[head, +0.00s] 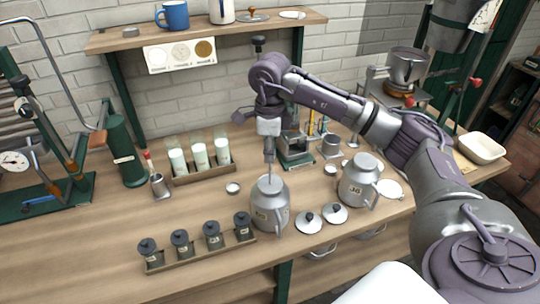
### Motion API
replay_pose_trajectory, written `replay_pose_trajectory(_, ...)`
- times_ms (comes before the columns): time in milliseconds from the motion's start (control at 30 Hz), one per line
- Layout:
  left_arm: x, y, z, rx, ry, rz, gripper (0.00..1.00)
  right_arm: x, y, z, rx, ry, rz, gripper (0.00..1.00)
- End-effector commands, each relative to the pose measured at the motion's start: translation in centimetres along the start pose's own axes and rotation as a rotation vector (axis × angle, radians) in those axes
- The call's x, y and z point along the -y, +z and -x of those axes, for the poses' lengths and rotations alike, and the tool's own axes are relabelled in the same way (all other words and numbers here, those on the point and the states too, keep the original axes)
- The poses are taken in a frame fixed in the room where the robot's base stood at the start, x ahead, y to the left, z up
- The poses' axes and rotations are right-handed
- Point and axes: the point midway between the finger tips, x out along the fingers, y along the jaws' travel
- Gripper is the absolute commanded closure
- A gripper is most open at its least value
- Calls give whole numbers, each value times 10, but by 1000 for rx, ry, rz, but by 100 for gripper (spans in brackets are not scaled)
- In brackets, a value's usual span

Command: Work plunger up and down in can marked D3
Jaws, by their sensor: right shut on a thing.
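The grey metal can (268,212) stands upright on the bench near the middle, with a small label on its front that is hard to read. A thin grey plunger rod (269,170) stands nearly upright in its mouth; its lower end is hidden inside the can. My right gripper (268,132) is above the can, pointing down, shut on the upper part of the plunger. A second grey can (357,184), its label looking like 36, stands to the right with a closed top. My left gripper is not in view.
Two round lids (322,216) lie right of the can. A tray of several dark-lidded jars (200,245) is at front left. A rack with three white-filled glasses (200,158) stands behind. A wall shelf (205,35) runs above. Bare bench lies at far left front.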

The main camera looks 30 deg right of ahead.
Motion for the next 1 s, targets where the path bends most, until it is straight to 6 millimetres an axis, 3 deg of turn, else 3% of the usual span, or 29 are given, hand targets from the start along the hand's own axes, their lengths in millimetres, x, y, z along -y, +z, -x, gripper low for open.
replay_pose_trajectory(67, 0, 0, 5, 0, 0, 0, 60, 0, 0, 7, 0, 0, 0, 100)
replay_pose_trajectory(367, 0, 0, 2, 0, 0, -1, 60, 0, 0, 3, 0, 1, 0, 100)
replay_pose_trajectory(1000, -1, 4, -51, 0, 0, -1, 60, 0, 0, -67, 0, 0, 0, 100)
